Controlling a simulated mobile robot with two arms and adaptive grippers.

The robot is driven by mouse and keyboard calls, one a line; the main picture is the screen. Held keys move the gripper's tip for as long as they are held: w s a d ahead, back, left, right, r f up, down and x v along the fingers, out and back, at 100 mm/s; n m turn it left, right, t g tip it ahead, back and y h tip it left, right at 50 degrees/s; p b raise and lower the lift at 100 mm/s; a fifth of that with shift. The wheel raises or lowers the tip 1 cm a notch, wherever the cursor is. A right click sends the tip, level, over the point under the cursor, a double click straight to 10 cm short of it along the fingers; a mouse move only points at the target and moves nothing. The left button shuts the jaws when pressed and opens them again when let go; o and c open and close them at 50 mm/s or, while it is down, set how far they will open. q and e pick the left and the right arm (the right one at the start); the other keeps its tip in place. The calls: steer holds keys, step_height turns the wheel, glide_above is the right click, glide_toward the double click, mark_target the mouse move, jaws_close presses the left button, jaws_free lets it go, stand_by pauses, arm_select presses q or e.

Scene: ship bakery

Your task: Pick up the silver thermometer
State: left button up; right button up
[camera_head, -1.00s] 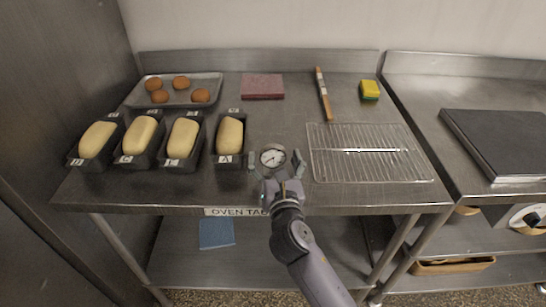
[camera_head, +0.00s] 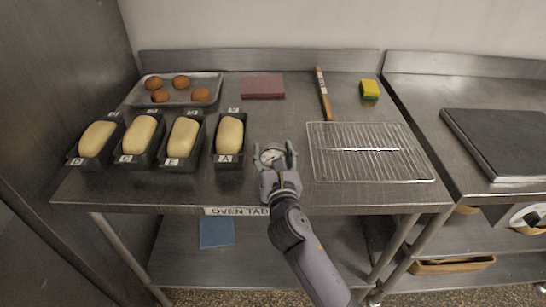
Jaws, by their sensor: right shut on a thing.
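The silver thermometer (camera_head: 272,155) has a round white dial face and is on the steel table, to the right of the loaf tin marked A. My right gripper (camera_head: 275,156) is around it from the front edge of the table, with one finger on each side, shut on it. The fingers and wrist partly cover the dial. I cannot tell whether it is lifted off the table. My left gripper is not in view.
Loaf tins (camera_head: 230,161) with dough stand close on the left. A wire rack (camera_head: 330,176) lies close on the right. A bun tray (camera_head: 217,84), pink cloth (camera_head: 263,86), wooden-handled tool (camera_head: 323,93) and yellow sponge (camera_head: 370,88) are behind.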

steer(key=c, duration=0.4)
steer(key=shift+r, duration=0.1)
